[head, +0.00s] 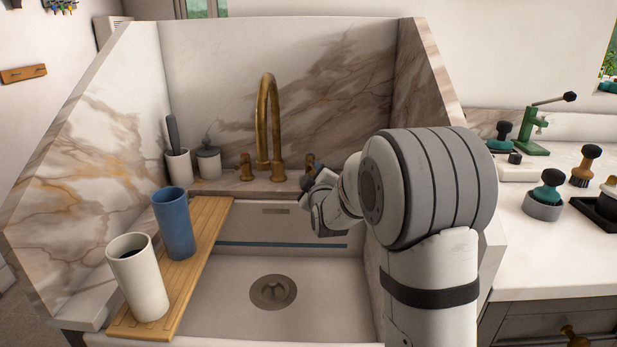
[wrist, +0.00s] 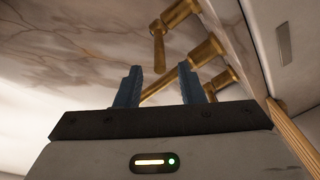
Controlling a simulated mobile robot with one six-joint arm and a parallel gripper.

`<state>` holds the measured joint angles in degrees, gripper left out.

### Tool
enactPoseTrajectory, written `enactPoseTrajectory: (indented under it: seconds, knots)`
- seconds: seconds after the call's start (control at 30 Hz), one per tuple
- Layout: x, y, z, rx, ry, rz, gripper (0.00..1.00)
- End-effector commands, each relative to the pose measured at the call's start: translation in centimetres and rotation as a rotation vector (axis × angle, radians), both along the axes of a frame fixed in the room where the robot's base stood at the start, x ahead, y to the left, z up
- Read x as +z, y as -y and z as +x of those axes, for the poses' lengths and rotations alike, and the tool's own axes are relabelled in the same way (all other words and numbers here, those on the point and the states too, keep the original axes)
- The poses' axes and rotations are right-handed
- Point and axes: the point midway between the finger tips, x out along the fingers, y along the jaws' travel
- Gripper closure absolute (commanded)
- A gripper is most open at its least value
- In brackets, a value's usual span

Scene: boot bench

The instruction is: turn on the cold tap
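A brass tap set with a tall curved spout (head: 268,120) stands at the back of the sink. It has a left tap handle (head: 246,167) and a right tap handle (head: 311,160); I see no hot or cold marking. My gripper (head: 307,183) is close to the right handle and partly hides its lower part. In the wrist view my gripper (wrist: 162,86) is open, with two blue fingers apart and nothing clamped between them. The right handle's lever (wrist: 158,46) shows just beyond the fingertips, with the spout (wrist: 205,52) behind the fingers. I cannot tell whether anything touches.
Marble panels enclose the sink (head: 230,270). A wooden board (head: 205,235) on its left carries a blue cup (head: 174,223) and a white cup (head: 138,277). A brush holder (head: 178,165) and lidded jar (head: 208,162) stand left of the taps. The sink basin is empty.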

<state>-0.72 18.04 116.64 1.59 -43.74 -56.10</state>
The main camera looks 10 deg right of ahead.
Motion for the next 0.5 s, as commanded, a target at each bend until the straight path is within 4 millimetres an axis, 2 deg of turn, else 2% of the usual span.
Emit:
enactPoseTrajectory:
  seconds: [0.17,0.5]
  knots:
    - [-0.2,0.0,1.7,-0.001,0.019,-0.013,0.65]
    - [-0.1,0.2,6.8,-0.002,0.018,-0.011,0.65]
